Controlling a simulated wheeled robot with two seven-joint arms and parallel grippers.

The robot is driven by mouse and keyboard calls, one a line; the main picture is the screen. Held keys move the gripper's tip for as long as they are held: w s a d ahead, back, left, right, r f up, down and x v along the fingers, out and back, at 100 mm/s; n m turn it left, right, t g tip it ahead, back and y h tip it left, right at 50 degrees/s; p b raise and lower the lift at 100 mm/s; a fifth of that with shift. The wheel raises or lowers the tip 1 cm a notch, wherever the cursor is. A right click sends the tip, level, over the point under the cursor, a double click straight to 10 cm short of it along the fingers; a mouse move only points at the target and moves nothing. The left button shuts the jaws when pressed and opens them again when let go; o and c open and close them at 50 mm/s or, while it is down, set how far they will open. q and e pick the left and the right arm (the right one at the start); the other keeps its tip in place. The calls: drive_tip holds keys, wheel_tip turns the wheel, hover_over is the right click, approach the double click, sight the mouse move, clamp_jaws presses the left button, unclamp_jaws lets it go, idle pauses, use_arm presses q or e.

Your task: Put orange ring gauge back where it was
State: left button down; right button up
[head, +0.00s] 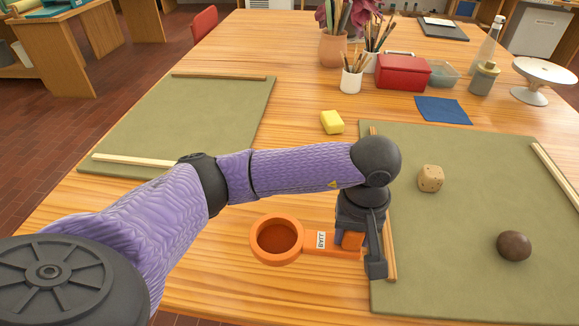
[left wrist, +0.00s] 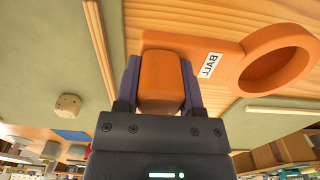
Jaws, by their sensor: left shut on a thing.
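The orange ring gauge (head: 277,240) has a round open ring, a flat handle and a white label reading BALL. In the left wrist view, the ring gauge (left wrist: 225,55) shows its raised orange grip block between my fingers. My left gripper (head: 362,243) is shut on that block at the handle's right end, beside the wooden strip of the right green mat. Whether the gauge touches the table or hangs just above it, I cannot tell. In the left wrist view my left gripper (left wrist: 160,85) has one finger on each side of the block. My right gripper is not in view.
The right green mat (head: 455,270) bears a tan speckled cube (head: 430,178) and a dark brown ball (head: 514,246). A yellow sponge (head: 332,122) lies behind my arm. A left green mat (head: 185,115) has wooden strips. Brush pots, a red box (head: 403,73) and bottles stand farther back.

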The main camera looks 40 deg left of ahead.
use_arm(q)
drive_tip(key=shift+f, duration=0.3)
wheel_tip(320, 180, down, 10)
drive_tip(key=b, duration=0.3)
drive_tip(key=shift+d+r, duration=0.15)
drive_tip(key=shift+w+r, duration=0.1)
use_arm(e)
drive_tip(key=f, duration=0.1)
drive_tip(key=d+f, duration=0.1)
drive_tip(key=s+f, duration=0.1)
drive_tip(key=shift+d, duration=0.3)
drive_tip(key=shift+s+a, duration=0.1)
use_arm(q)
drive_tip(key=shift+f, duration=0.25)
drive_tip(key=shift+c, duration=1)
unclamp_jaws()
drive_tip(key=shift+r, duration=0.1)
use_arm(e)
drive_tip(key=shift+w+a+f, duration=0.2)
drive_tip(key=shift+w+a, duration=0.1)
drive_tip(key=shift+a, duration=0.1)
